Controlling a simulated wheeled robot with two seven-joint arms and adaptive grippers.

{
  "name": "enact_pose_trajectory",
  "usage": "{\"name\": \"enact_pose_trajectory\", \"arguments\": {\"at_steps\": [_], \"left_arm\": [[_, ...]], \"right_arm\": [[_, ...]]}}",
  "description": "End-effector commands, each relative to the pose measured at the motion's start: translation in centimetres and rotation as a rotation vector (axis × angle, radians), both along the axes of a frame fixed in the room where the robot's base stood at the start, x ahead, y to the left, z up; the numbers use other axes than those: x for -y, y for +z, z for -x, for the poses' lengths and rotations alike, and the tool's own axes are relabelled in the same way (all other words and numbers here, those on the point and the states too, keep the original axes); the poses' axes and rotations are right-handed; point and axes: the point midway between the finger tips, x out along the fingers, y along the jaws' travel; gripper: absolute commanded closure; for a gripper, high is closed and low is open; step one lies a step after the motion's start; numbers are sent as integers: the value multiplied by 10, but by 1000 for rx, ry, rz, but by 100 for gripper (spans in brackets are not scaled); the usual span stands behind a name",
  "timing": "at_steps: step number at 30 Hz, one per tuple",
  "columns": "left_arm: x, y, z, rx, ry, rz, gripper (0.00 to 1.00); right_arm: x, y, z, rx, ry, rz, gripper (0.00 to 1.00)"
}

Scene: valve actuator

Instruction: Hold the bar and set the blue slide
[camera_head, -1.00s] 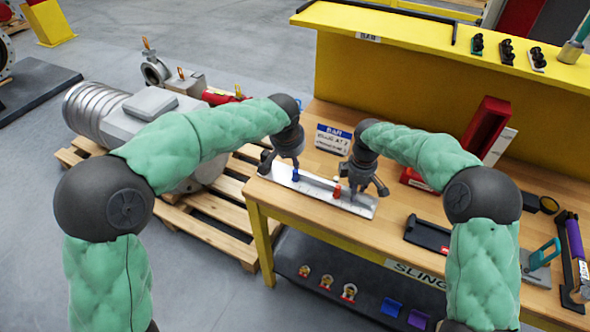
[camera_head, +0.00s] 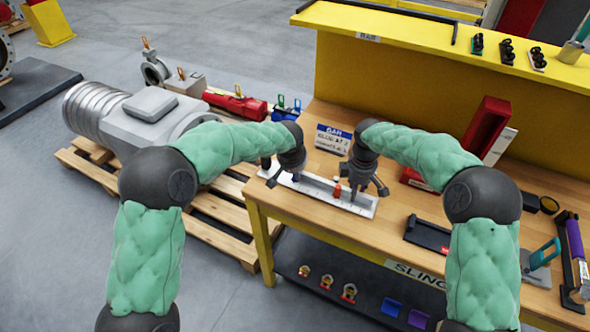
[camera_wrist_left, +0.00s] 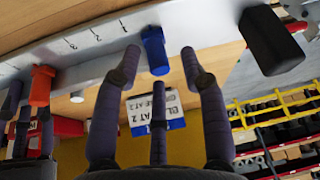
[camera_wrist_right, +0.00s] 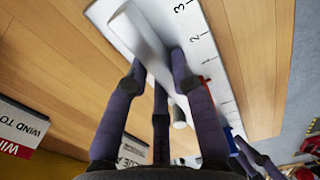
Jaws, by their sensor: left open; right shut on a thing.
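A pale bar (camera_head: 354,206) with a number scale lies on the wooden bench near its front edge. Its blue slide (camera_wrist_left: 154,50) shows in the left wrist view, with an orange-red slide (camera_wrist_left: 42,85) to its left and a black end piece (camera_wrist_left: 270,40) to its right. My left gripper (camera_wrist_left: 161,55) is open, its fingertips on either side of the blue slide; contact cannot be told. My right gripper (camera_wrist_right: 157,70) is shut on a pale grey post (camera_wrist_right: 137,32) at the bar's other end. In the head view, the left hand mostly hides the blue slide.
A sign (camera_head: 333,139) behind the bar reads BAR, BLUE AT 2, with a less legible line below. A red holder (camera_head: 486,126) and a black tray (camera_head: 427,234) stand to the right. A yellow shelf (camera_head: 420,75) closes off the bench's back.

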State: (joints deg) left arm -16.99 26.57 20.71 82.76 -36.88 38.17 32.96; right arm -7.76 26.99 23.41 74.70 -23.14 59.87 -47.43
Motion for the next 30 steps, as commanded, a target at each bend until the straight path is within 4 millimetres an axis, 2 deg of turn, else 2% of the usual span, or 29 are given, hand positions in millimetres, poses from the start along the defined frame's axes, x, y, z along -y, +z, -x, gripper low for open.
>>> {"name": "enact_pose_trajectory", "arguments": {"at_steps": [9,11,14,21,30], "left_arm": [[0,-3,-1,0,-1,0,57],[0,-3,-1,0,-1,0,72],[0,-3,-1,0,0,0,100],[3,-2,0,2,-2,-1,100],[49,-1,18,4,-4,1,100]], "right_arm": [[0,1,-1,2,-1,0,100],[0,1,-1,2,-1,0,100],[0,1,-1,2,-1,0,100],[0,1,0,1,0,0,100],[0,0,0,0,1,0,100]]}}
